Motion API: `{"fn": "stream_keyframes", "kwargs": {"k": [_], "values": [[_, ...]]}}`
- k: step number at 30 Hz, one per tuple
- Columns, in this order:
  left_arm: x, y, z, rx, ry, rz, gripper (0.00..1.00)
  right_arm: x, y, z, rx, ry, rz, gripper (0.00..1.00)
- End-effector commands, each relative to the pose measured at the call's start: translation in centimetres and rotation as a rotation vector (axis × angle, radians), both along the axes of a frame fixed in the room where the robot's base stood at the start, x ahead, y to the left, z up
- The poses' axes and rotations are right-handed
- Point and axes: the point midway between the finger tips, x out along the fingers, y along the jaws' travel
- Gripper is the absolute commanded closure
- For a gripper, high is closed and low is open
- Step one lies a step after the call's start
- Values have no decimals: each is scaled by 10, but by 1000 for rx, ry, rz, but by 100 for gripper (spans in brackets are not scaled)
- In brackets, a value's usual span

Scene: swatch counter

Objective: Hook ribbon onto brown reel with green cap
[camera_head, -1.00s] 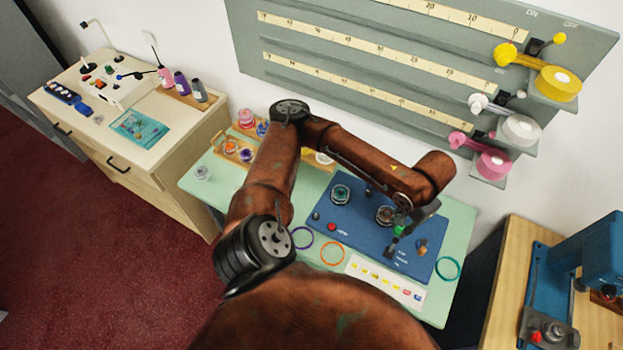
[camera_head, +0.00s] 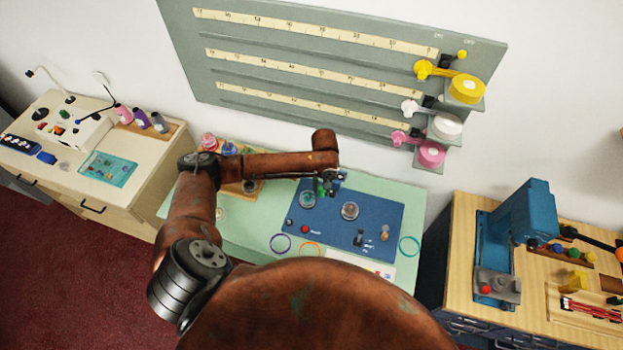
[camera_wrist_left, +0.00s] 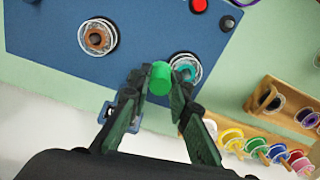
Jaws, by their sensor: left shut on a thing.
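The brown reel (camera_head: 350,211) sits in a clear rim on the blue board (camera_head: 378,222); it also shows at the upper left in the left wrist view (camera_wrist_left: 97,38). A teal reel (camera_head: 307,200) sits left of it on the board and shows partly behind the cap in the wrist view (camera_wrist_left: 187,72). My left gripper (camera_wrist_left: 156,86) is shut on the green cap (camera_wrist_left: 160,76), held between its fingertips. In the head view the gripper (camera_head: 327,186) is near the board's back edge, beyond the teal reel. I cannot make out a loose ribbon strand. My right gripper is out of view.
Purple (camera_head: 280,243), orange (camera_head: 310,249) and teal (camera_head: 409,247) rings lie along the front of the green table. A wooden rack of coloured spools (camera_wrist_left: 270,145) stands beside the board. Yellow (camera_head: 467,88), white (camera_head: 446,126) and pink (camera_head: 430,154) ribbon rolls hang on the wall panel.

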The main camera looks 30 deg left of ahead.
Motion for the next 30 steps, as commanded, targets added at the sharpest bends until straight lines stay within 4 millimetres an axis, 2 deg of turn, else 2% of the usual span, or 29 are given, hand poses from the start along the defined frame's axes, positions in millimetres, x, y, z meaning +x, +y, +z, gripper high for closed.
{"fn": "stream_keyframes", "kwargs": {"k": [1, 3, 10, 17, 30], "values": [[-1, 10, 0, 1, 6, 23, 94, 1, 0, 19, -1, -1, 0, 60], [0, 22, -10, 1, 3, 41, 94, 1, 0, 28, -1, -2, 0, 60], [-2, 39, -27, -1, 0, 65, 94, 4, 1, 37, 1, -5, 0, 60], [-2, 39, -39, -1, 0, 65, 94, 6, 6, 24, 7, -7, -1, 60], [-1, 39, -74, -1, -1, 65, 94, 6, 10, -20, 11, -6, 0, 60]]}}
